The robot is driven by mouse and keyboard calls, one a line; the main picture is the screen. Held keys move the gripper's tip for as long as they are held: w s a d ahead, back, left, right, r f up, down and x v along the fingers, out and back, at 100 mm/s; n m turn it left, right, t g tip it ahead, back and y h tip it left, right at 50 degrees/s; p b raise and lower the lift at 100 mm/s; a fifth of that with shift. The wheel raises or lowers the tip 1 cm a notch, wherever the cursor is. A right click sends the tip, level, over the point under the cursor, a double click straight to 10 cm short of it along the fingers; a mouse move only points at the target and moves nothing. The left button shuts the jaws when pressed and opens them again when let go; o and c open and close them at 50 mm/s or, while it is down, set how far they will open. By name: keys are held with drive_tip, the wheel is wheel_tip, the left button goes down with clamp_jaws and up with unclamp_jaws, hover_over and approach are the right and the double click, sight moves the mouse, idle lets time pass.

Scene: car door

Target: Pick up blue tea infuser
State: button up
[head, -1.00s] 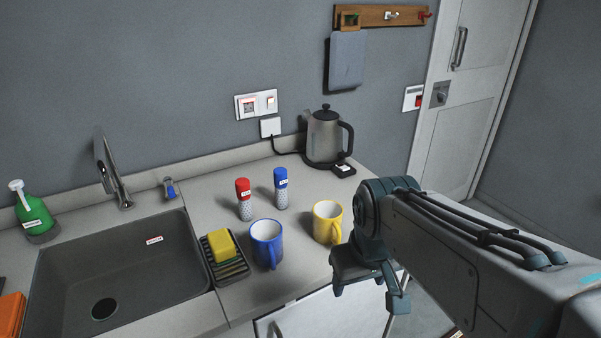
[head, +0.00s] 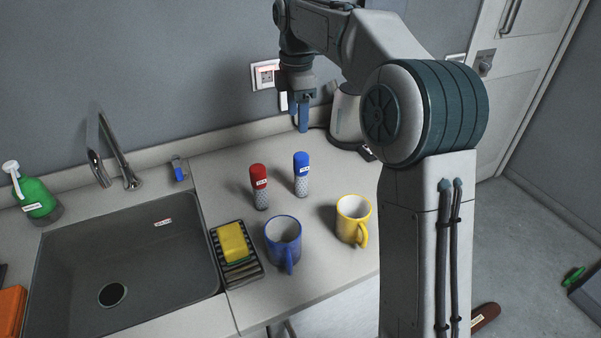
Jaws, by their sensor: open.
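The blue tea infuser (head: 301,174) stands upright on the grey counter, with a blue cap, a white label and a perforated metal lower part. A similar red-capped infuser (head: 260,187) stands to its left. My gripper (head: 299,120) points down above the counter, and in the picture it is just above the blue infuser, apart from it. Its fingers are open and empty. How far it is from the infuser in depth is hard to tell.
A blue mug (head: 283,240) and a yellow mug (head: 352,221) stand in front of the infusers. A sponge rack (head: 238,268) sits by the sink (head: 130,262). The kettle (head: 346,118) behind is partly hidden by my arm. The counter around the infusers' back is clear.

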sight(302, 155)
drive_tip(key=f, duration=0.9)
drive_tip(key=d+f, duration=0.1)
drive_tip(key=f, duration=0.3)
drive_tip(key=shift+w+f, duration=0.15)
drive_tip(key=shift+f, duration=0.2)
clamp_jaws()
